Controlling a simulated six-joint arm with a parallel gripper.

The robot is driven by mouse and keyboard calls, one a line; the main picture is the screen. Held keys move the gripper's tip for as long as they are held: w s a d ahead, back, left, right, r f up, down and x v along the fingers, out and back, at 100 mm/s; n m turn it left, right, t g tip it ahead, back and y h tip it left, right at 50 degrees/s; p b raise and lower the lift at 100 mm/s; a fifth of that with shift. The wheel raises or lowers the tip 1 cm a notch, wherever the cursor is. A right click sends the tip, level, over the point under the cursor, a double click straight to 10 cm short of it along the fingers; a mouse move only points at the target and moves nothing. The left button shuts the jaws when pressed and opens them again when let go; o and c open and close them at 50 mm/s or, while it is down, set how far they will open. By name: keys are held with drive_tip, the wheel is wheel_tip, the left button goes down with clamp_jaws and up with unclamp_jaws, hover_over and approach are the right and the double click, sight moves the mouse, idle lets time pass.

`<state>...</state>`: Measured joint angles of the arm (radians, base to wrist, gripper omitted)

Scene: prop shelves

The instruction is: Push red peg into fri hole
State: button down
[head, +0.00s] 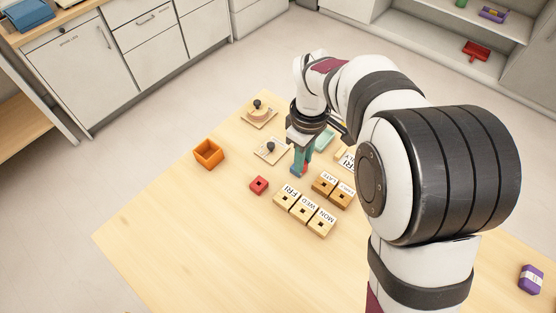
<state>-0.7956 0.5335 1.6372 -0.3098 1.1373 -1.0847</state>
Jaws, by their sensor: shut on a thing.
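My gripper (300,168) points down over the table, left of the arm's bulk. Its fingers look shut on a small red thing, which I take for the red peg (305,169); the fingers hide most of it. The FRI block (285,202) is a wooden block with a dark hole and a white FRI label. It stands at the left end of a row with the WED block (300,209) and the MON block (320,222). The gripper shows above and behind this row in the picture, apart from the FRI hole.
Two more labelled wooden blocks (324,187) stand behind the row. A red block (259,185) with a dark hole lies to the left. An orange bin (208,154) and two boards with dark knobs (271,149) are farther back. The table's front left is clear.

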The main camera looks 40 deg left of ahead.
drive_tip(key=shift+s+a+f, duration=0.25)
drive_tip(key=shift+s+f, duration=0.4)
drive_tip(key=shift+f, duration=0.6)
drive_tip(key=shift+s+a+f, duration=0.25)
drive_tip(key=shift+s+f, duration=0.4)
drive_tip(key=shift+f, duration=0.6)
drive_tip(key=shift+s+a+f, duration=0.25)
drive_tip(key=shift+s+f, duration=0.4)
drive_tip(key=shift+f, duration=0.6)
drive_tip(key=shift+f, duration=0.4)
drive_tip(key=shift+f, duration=0.2)
drive_tip(key=shift+f, duration=0.15)
drive_tip(key=shift+f, duration=0.25)
drive_tip(key=shift+f, duration=0.35)
drive_tip(key=c, duration=0.7)
unclamp_jaws()
